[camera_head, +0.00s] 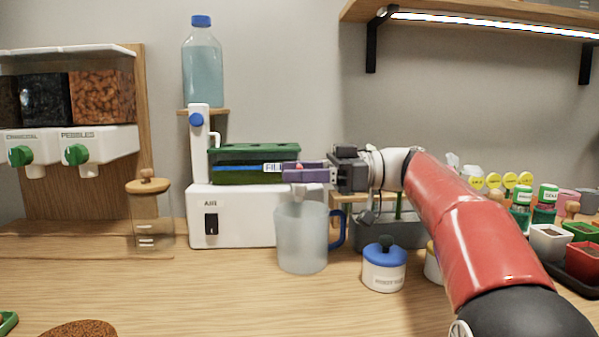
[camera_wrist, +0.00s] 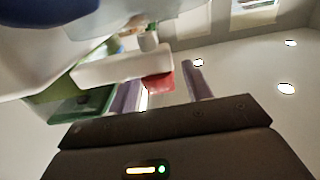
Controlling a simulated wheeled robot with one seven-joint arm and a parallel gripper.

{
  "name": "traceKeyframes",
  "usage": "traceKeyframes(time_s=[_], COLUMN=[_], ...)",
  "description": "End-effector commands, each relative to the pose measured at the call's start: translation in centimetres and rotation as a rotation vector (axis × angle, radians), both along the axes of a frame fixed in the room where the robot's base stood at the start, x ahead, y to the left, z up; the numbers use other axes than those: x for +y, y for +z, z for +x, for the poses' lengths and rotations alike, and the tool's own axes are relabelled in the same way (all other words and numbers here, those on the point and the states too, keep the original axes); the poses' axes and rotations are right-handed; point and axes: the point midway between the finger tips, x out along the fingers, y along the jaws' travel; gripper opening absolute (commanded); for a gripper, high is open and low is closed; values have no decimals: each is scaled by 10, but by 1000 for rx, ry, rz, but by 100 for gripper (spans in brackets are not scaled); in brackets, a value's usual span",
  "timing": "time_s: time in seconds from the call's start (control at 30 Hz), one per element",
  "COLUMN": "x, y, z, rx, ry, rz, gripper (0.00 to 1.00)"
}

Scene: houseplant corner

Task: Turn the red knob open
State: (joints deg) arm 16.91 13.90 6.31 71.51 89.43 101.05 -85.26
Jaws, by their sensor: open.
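The red knob (camera_wrist: 158,83) sits at the end of a white spout or valve body in the wrist view. Only a small bit of red (camera_head: 299,166) shows in the head view, beside the "FILL" label on the green tank (camera_head: 230,152). My gripper (camera_head: 306,173) reaches in from the right with its purple fingers at the knob. In the wrist view my gripper (camera_wrist: 163,84) is open, with one finger on each side of the knob. The left finger is close to it; a gap shows on the right. I cannot tell whether either finger touches it.
A translucent jug (camera_head: 302,245) with a blue handle stands below my gripper. The white base unit (camera_head: 230,217) with an "AIR" switch carries the tank. A blue-lidded jar (camera_head: 384,270) stands right of the jug, under my arm.

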Motion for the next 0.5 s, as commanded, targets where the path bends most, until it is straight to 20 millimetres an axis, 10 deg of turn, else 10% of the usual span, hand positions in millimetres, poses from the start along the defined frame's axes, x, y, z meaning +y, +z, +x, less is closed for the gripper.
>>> traceKeyframes(time_s=[0.37,0.5], x=[0,0], y=[0,-1], z=[0,0], rx=[0,0], ry=[0,-4], rz=[0,0], gripper=[8,7])
